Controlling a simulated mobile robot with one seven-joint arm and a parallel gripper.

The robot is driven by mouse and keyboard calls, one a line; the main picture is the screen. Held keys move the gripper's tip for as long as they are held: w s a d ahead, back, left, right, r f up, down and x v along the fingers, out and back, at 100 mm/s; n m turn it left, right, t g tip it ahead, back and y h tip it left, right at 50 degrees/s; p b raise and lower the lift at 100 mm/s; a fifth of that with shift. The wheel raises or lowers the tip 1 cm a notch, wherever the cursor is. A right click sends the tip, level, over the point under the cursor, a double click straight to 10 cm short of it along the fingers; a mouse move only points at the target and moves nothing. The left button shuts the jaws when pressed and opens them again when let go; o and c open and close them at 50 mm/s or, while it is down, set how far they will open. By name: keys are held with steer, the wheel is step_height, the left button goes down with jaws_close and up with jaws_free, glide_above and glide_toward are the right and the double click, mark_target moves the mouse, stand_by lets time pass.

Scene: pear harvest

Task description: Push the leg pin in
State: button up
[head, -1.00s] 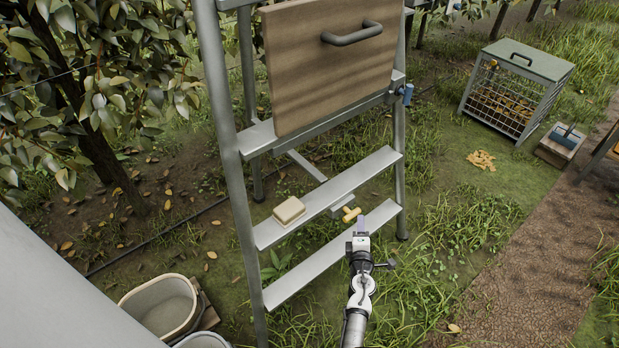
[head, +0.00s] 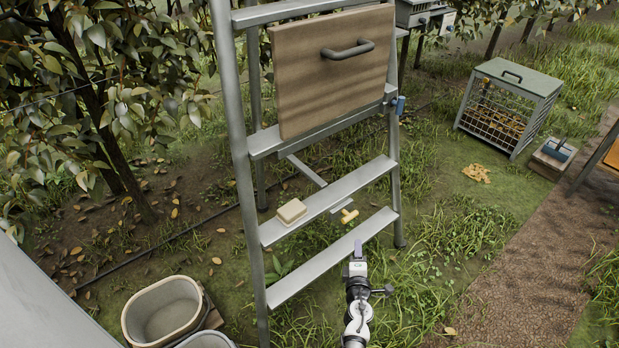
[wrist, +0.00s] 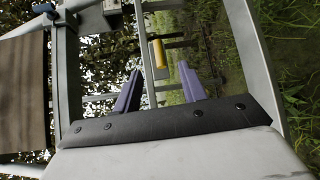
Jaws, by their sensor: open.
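A yellow T-shaped handle (head: 348,215), apparently the leg pin, sits by the lower steps of the grey metal ladder (head: 240,170). In the wrist view the yellow handle (wrist: 158,55) shows beyond and between my two purple fingers. My gripper (head: 357,246) is open and empty, just in front of the lowest step and below the handle in the head view. In the wrist view my gripper (wrist: 160,88) is apart from the handle. How deep the pin sits cannot be seen.
A blue knob (head: 400,104) sticks out at the right rail. A tub (head: 161,310) stands lower left, a wire crate (head: 509,105) at the right.

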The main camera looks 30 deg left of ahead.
steer(key=a+r+m+t+y+b, duration=0.1)
steer(key=a+r+y, duration=0.1)
steer(key=a+r, duration=0.3)
steer(key=s+a+r+m+t+y, duration=0.1)
steer(key=a+r+y, duration=0.2)
steer(key=r, duration=1.1)
steer(key=s+a+r+m+t+y+b, duration=0.1)
steer(key=a+r+y, duration=0.1)
steer(key=a+r, duration=0.5)
step_height(320, 180, up, 2)
steer(key=shift+a+r+b, duration=0.2)
steer(key=shift+a+b, duration=0.15)
steer(key=shift+s, duration=0.1)
